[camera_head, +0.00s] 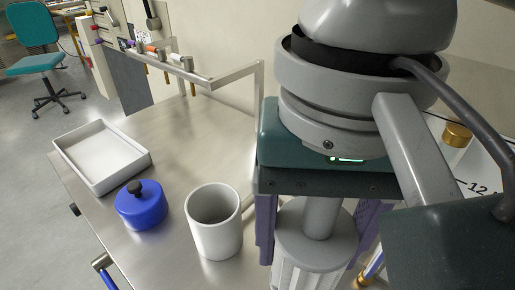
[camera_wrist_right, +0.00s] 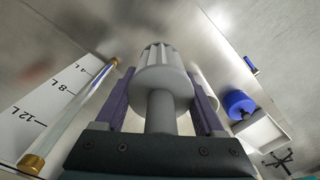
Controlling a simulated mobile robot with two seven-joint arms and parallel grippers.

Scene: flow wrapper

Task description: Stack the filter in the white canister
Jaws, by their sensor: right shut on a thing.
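The white canister (camera_head: 217,240) stands upright on the metal table, and its top is open. I see no object inside, though its bottom is hidden. My right gripper (camera_head: 316,245) is shut on the filter, a pale ribbed cylinder with a grey cap and stem (camera_head: 302,243). The purple fingers lie on both sides of the stem and cap. The filter is to the right of the canister and apart from it in the head view. The filter's ribbed end also shows in the right wrist view (camera_wrist_right: 160,55). My left gripper is out of view.
A blue lid-like piece with a black knob (camera_head: 141,207) sits left of the canister. A white tray (camera_head: 133,170) lies behind it at the table's left edge. A metal rail (camera_head: 215,82) runs along the back. A brass-ended tube (camera_wrist_right: 75,110) lies beside a volume scale (camera_wrist_right: 25,125).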

